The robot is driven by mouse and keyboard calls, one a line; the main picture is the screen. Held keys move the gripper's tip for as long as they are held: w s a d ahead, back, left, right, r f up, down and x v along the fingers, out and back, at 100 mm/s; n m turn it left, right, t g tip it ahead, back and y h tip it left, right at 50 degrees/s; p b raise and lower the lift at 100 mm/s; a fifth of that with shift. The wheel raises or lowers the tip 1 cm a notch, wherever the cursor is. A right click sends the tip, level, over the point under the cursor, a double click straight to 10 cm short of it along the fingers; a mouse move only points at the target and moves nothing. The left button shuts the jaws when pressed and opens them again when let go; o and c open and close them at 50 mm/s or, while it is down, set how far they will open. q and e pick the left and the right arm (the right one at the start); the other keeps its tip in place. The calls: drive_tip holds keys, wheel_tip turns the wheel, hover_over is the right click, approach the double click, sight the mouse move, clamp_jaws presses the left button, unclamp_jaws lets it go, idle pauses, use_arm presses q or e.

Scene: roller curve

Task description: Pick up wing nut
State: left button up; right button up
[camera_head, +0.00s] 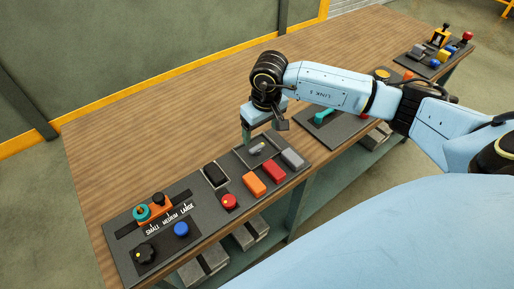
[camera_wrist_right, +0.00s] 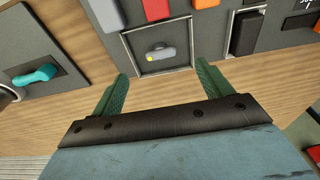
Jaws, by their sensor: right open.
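A small grey piece with a yellow spot (camera_wrist_right: 160,53) lies in a square metal-framed recess (camera_wrist_right: 184,68) in the dark panel. It may be the wing nut, but its shape is too small to tell. In the head view the grey piece (camera_head: 257,149) sits just below and right of my right gripper (camera_head: 248,133). In the right wrist view my right gripper (camera_wrist_right: 162,75) is open and empty, with its two green fingers on either side of the recess's near edge. The gripper appears above the panel, apart from the piece. My left gripper is not in view.
Red (camera_head: 273,170), orange (camera_head: 254,184) and grey (camera_head: 292,159) blocks sit beside the recess. A black block (camera_head: 215,175) is to its left. A teal handle (camera_head: 323,116) stands on the panel to the right. Bare wooden tabletop (camera_head: 180,120) lies behind.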

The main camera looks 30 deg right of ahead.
sight(257, 147)
drive_tip(key=f, duration=0.3)
drive_tip(key=shift+w+a+f, duration=0.1)
drive_tip(key=shift+w, duration=0.1)
drive_tip(key=shift+w+f+p, duration=0.15)
drive_tip(key=shift+w+f, duration=0.1)
drive_tip(key=shift+f, duration=0.6)
drive_tip(key=shift+w+f+p, duration=0.15)
drive_tip(key=shift+w+f, duration=0.1)
drive_tip(key=shift+f, duration=0.65)
drive_tip(key=shift+w+f+p, duration=0.15)
drive_tip(key=shift+w+f, duration=0.1)
drive_tip(key=shift+f, duration=0.6)
drive_tip(key=c, duration=1.1)
drive_tip(key=shift+o, duration=0.2)
wheel_tip(257, 147, up, 13)
drive_tip(key=shift+f, duration=0.15)
